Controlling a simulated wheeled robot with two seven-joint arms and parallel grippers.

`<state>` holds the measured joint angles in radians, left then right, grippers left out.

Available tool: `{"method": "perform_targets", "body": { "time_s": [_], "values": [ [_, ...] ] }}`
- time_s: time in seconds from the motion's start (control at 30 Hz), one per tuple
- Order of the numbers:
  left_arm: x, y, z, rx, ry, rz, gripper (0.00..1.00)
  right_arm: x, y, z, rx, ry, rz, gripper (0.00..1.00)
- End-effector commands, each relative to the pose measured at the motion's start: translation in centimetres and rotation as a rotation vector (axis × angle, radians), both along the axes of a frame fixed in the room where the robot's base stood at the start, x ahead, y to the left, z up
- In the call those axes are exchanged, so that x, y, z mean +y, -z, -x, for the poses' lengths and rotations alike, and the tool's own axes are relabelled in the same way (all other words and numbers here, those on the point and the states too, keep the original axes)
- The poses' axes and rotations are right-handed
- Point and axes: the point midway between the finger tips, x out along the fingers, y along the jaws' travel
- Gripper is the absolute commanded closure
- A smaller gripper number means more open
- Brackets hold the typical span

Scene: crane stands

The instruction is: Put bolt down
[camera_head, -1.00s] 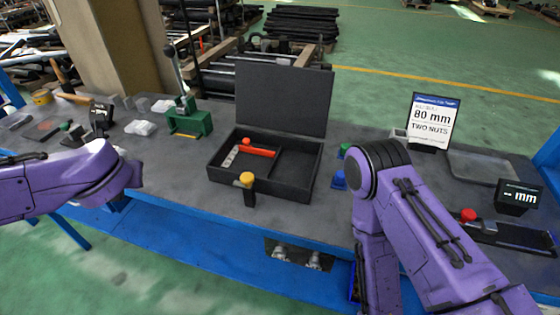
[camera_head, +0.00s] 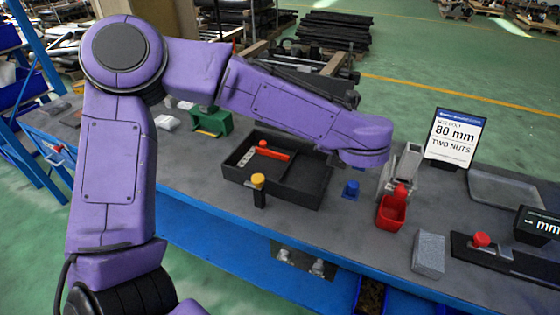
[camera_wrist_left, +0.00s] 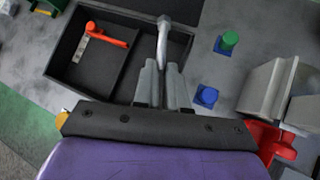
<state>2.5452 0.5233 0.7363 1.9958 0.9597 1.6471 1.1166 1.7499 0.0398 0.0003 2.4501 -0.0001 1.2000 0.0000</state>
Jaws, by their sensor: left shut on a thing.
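The bolt (camera_wrist_left: 163,38) is grey metal with a wider rounded head, and it stands out between the fingertips of my left gripper (camera_wrist_left: 162,80) in the left wrist view. In the head view my left arm reaches across the case (camera_head: 322,188), and the gripper and bolt are hidden behind the wrist. My right gripper is not in view.
The case holds a red-handled tool (camera_head: 272,153). A grey block (camera_head: 429,254) lies near the front edge. A sign (camera_head: 455,138) reads 80 mm, TWO NUTS.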

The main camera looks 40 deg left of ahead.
Motion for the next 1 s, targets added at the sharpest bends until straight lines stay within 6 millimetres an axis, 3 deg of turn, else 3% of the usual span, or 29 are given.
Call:
{"method": "perform_targets", "body": {
  "time_s": [0.13,0.3,0.4,0.5,0.57,0.8,1.0],
  "values": [
    [0.1,-2.0,2.0,-0.007,-0.473,-0.005,1.00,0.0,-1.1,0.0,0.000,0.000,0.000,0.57],
    [-2.7,-3.6,5.1,-0.005,-0.912,-0.001,1.00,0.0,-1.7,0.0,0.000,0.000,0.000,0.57],
    [-4.4,-4.2,6.4,-0.003,-1.072,0.000,1.00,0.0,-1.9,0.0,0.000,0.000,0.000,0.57],
    [-4.6,-4.3,6.8,0.001,-1.147,0.000,1.00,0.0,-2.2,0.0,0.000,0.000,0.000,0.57],
    [-3.6,-3.9,6.6,0.005,-1.156,0.000,1.00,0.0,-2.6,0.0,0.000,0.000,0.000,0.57],
    [3.2,-1.1,4.7,0.007,-1.155,0.000,1.00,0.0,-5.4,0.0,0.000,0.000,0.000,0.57],
    [6.5,3.3,3.7,0.006,-1.151,-0.001,1.00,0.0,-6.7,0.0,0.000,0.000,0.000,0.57]
  ]
}}
